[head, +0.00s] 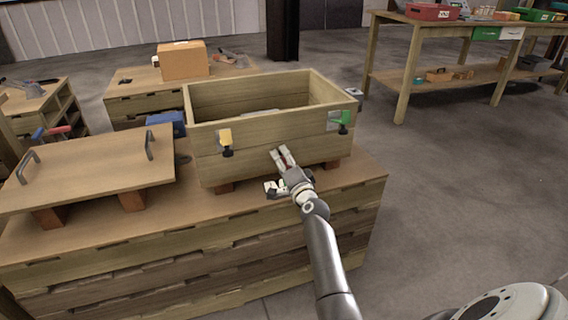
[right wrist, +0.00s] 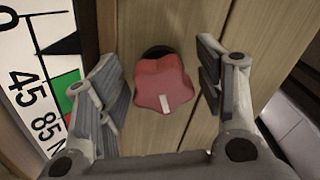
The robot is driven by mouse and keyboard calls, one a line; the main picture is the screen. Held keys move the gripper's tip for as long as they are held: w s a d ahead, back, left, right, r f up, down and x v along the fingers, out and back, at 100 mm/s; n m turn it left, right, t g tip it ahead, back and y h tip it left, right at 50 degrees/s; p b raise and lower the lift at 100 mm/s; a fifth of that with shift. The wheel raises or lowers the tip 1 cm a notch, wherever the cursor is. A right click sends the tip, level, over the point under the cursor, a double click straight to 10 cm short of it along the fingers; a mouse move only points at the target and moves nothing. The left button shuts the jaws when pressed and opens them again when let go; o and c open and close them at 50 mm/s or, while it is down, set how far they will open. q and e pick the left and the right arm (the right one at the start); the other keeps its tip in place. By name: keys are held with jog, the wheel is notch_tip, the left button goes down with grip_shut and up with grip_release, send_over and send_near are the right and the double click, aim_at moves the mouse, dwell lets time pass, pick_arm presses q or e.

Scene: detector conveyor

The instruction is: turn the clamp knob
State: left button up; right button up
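The clamp knob (right wrist: 163,84) is a red, star-shaped knob with a white mark on its lower part in the right wrist view. It stands out from a wooden wall. My right gripper (right wrist: 158,76) is open, with one finger on each side of the knob and a visible gap on both sides. In the head view my right gripper (head: 278,171) is at the front wall of a wooden crate (head: 262,143), low and right of centre. The knob cannot be made out clearly there. My left gripper is not in view.
A white scale plate (right wrist: 38,75) with numbers and green and red fields lies left of the knob. A wooden lid (head: 95,170) with two handles lies to the left.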

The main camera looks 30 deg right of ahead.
aim_at(287, 166)
jog(key=shift+s, duration=0.1)
jog(key=v, duration=1.1)
jog(key=shift+s, duration=0.4)
dwell(0.7)
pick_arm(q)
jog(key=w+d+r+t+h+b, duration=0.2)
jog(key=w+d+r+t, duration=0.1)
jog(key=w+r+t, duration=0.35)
pick_arm(e)
jog(key=w+n, duration=0.2)
jog(key=n, duration=0.2)
jog(key=w+d+n+b, duration=0.1)
jog(key=w+n, duration=0.1)
jog(key=n, duration=0.3)
jog(key=w+d+n, duration=0.1)
jog(key=w+n, duration=0.1)
jog(key=n, duration=0.3)
jog(key=shift+w+f+b, duration=0.3)
jog(key=shift+b, duration=0.05)
jog(key=b+x, duration=0.1)
jog(key=x, duration=0.3)
jog(key=shift+w, duration=0.1)
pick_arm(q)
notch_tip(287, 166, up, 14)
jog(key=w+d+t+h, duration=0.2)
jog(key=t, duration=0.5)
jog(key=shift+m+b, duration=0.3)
pick_arm(e)
jog(key=shift+w+r, duration=0.1)
jog(key=shift+w, duration=0.45)
